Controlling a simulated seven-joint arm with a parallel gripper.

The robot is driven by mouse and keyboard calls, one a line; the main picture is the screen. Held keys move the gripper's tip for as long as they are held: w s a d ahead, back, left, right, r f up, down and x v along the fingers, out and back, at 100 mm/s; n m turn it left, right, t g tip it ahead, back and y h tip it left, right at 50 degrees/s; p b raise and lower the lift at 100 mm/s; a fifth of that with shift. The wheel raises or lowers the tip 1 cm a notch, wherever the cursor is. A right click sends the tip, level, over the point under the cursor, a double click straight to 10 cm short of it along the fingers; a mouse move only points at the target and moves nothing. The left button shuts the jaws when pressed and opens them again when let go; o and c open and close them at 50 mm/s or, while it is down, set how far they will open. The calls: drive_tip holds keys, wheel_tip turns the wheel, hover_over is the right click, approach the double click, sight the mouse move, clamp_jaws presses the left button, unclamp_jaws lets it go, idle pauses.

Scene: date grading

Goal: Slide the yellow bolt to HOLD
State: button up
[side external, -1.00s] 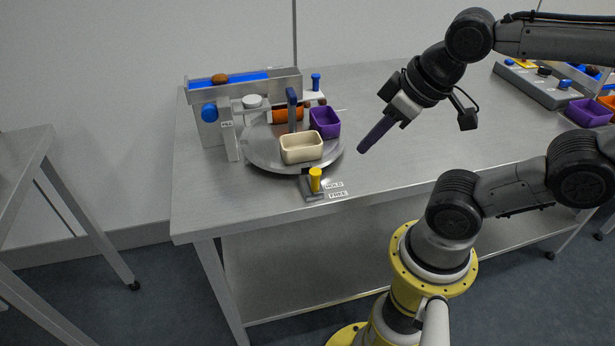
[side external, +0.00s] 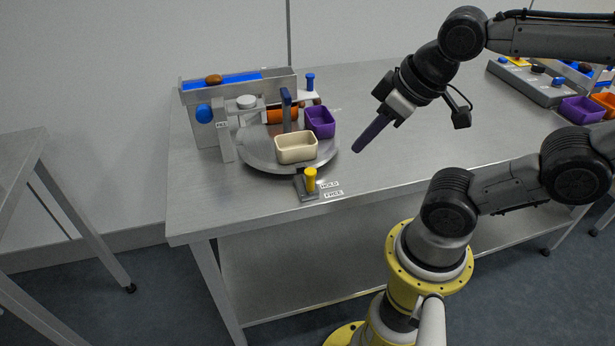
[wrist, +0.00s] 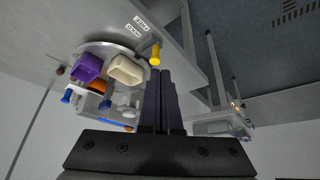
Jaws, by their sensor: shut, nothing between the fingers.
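The yellow bolt (side external: 310,180) stands upright in a dark grey slide plate (side external: 307,196) at the front edge of the table. The HOLD label (side external: 329,184) and the FREE label (side external: 334,194) lie to its right, HOLD farther back. I cannot tell exactly which label the bolt's foot lines up with. My gripper (side external: 356,149), with long dark purple fingers, is shut and empty. It hangs above the table, to the right of the bolt and apart from it. In the wrist view the bolt (wrist: 155,54) shows just beyond the fingertips (wrist: 159,71).
Behind the bolt is a round grey turntable (side external: 262,160) with a cream bin (side external: 296,149) and a purple bin (side external: 320,123). A blue-lined chute (side external: 240,80) holding a brown date (side external: 213,79) stands behind. The table right of the labels is clear.

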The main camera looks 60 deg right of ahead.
drive_tip(key=o, duration=0.5)
drive_tip(key=shift+s, duration=0.1)
drive_tip(key=shift+c, duration=0.2)
drive_tip(key=o, duration=0.3)
drive_tip(key=shift+w+r+m+g, duration=0.4)
drive_tip(key=shift+w+r+m, duration=0.2)
drive_tip(key=shift+r+m, duration=0.45)
drive_tip(key=shift+o, duration=0.2)
drive_tip(key=m+g, duration=0.4)
drive_tip(key=g, duration=0.1)
approach(310, 171)
wheel_tip(310, 171, down, 12)
drive_tip(key=shift+s, duration=0.2)
clamp_jaws()
drive_tip(key=shift+w+r, duration=0.1)
